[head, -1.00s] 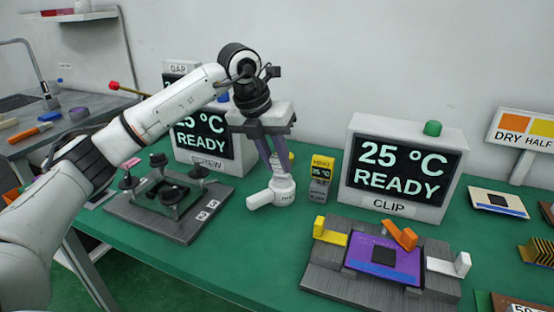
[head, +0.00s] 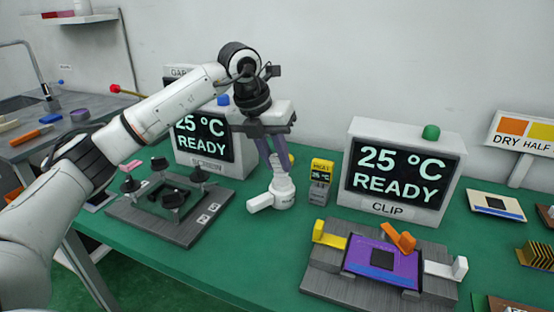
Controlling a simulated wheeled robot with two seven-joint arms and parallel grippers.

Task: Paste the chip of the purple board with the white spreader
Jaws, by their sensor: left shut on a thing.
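The purple board (head: 405,270) lies in a grey clip fixture at the lower right, with a dark square chip (head: 382,258) on it. An orange lever (head: 400,238), a yellow lever (head: 328,236) and a white lever (head: 448,267) surround the board. The white spreader (head: 282,193) is upright left of the fixture, its short arm pointing left. My left gripper (head: 280,164) is above it, with its fingers shut on the spreader's top. Whether its base touches the green table is hard to tell. My right gripper is not in view.
A small yellow-topped meter (head: 319,181) stands just right of the spreader. Behind are two displays, the right one (head: 402,175) reading 25 °C READY. A second dark fixture (head: 171,206) stands at left. Green table (head: 260,250) is clear in front of the spreader.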

